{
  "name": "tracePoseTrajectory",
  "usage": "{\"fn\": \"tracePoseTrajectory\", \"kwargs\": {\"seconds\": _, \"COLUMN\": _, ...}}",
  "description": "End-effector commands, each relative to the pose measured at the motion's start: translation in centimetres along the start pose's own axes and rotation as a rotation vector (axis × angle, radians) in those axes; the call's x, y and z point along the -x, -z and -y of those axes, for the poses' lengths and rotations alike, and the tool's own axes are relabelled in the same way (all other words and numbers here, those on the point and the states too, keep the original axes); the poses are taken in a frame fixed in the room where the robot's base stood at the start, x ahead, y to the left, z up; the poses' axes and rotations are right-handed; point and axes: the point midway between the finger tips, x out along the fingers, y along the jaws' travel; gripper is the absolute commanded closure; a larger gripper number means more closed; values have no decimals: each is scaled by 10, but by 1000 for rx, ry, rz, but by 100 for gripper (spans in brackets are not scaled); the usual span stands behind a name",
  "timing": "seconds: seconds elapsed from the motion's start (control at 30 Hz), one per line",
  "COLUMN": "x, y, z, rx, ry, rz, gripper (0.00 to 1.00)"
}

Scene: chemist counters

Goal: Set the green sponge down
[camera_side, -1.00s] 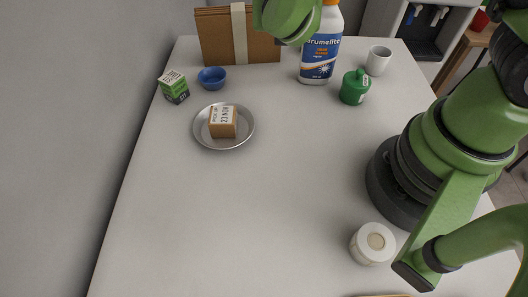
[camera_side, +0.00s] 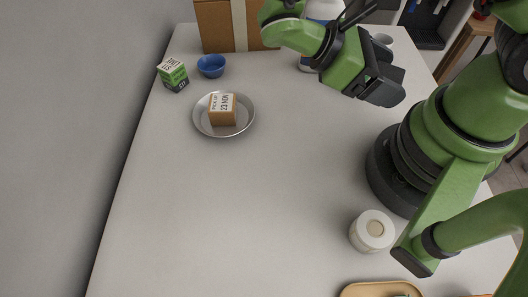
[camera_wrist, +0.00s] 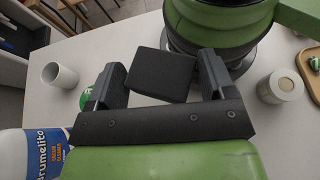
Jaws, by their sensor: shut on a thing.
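My gripper (camera_wrist: 158,86) is shut on a flat, square-edged dark grey block (camera_wrist: 160,74) held between its two black fingers in the wrist view. The face I see is dark grey with no green on it, so I cannot tell if it is the green sponge. In the side view my gripper (camera_side: 386,84) is over the far right part of the counter, above its surface. No separate green sponge is plain to see.
A white jar (camera_side: 372,231) and a wooden tray (camera_side: 380,289) stand at the near right. A metal dish (camera_side: 223,132) holds a small box (camera_side: 222,112). A blue bowl (camera_side: 210,66), a green box (camera_side: 173,74) and a white bottle (camera_wrist: 45,150) are farther back. The middle counter is clear.

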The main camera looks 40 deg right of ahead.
Motion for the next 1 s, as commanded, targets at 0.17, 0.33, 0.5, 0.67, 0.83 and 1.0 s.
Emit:
{"fn": "tracePoseTrajectory", "kwargs": {"seconds": 0.17, "x": 8, "y": 11, "z": 49, "rx": -176, "ry": 431, "rz": 0, "gripper": 46}}
{"fn": "tracePoseTrajectory", "kwargs": {"seconds": 0.33, "x": 37, "y": 27, "z": 84, "rx": -339, "ry": 824, "rz": 0, "gripper": 46}}
{"fn": "tracePoseTrajectory", "kwargs": {"seconds": 0.5, "x": 77, "y": 48, "z": 100, "rx": -491, "ry": 1195, "rz": 1, "gripper": 46}}
{"fn": "tracePoseTrajectory", "kwargs": {"seconds": 0.67, "x": 112, "y": 66, "z": 98, "rx": -609, "ry": 1478, "rz": 2, "gripper": 47}}
{"fn": "tracePoseTrajectory", "kwargs": {"seconds": 0.83, "x": 134, "y": 78, "z": 91, "rx": -687, "ry": 1659, "rz": 0, "gripper": 47}}
{"fn": "tracePoseTrajectory", "kwargs": {"seconds": 1.0, "x": 138, "y": 91, "z": 86, "rx": -718, "ry": 1724, "rz": 5, "gripper": 47}}
